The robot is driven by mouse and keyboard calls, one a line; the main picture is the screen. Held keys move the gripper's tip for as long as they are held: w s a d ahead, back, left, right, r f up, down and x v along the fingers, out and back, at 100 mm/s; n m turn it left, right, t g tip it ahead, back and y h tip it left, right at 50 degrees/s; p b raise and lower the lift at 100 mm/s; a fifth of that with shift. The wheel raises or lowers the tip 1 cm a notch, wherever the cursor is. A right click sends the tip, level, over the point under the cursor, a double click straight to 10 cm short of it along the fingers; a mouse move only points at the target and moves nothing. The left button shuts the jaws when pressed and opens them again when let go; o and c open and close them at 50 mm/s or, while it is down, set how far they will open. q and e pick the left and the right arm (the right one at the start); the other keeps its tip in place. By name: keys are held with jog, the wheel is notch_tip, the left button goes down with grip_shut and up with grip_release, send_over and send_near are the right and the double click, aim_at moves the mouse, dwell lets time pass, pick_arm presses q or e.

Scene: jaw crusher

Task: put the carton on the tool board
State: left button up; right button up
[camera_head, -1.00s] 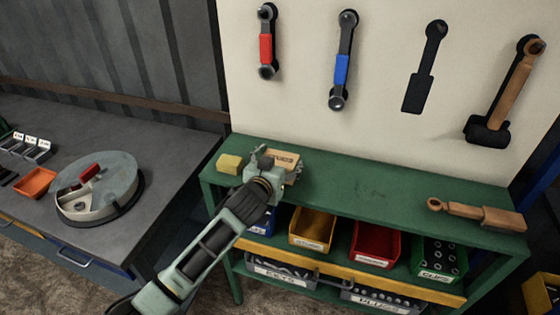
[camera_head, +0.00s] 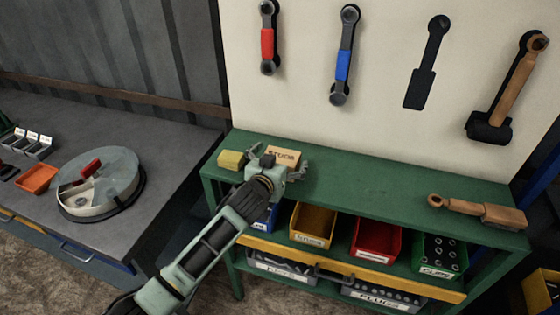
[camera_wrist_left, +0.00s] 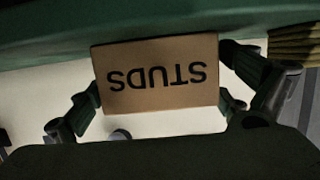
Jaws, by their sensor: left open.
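The carton (camera_head: 284,154) is a small brown box with STUDS on it. It rests on the green bench top, at the foot of the white tool board (camera_head: 390,130). My left gripper (camera_head: 279,166) is open, just in front of the carton, with its fingers spread to the left and right. In the left wrist view the carton (camera_wrist_left: 157,76) appears upside down between the open fingers of the left gripper (camera_wrist_left: 163,92). I cannot tell whether either finger touches it. My right gripper is not in view.
A yellow block (camera_head: 231,160) stands just left of the carton. A wooden-handled tool (camera_head: 478,211) lies at the bench's right end. The bench top (camera_head: 370,188) between is clear. Wrenches and a hammer hang on the board, beside an empty dark silhouette (camera_head: 427,62). Bins sit below.

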pick_arm(q)
jog(key=shift+r, duration=0.3)
jog(key=shift+s+a+f, duration=0.1)
jog(key=shift+s, duration=0.15)
jog(key=b+v, duration=0.1)
jog(key=v, duration=1)
jog(key=shift+s, duration=0.25)
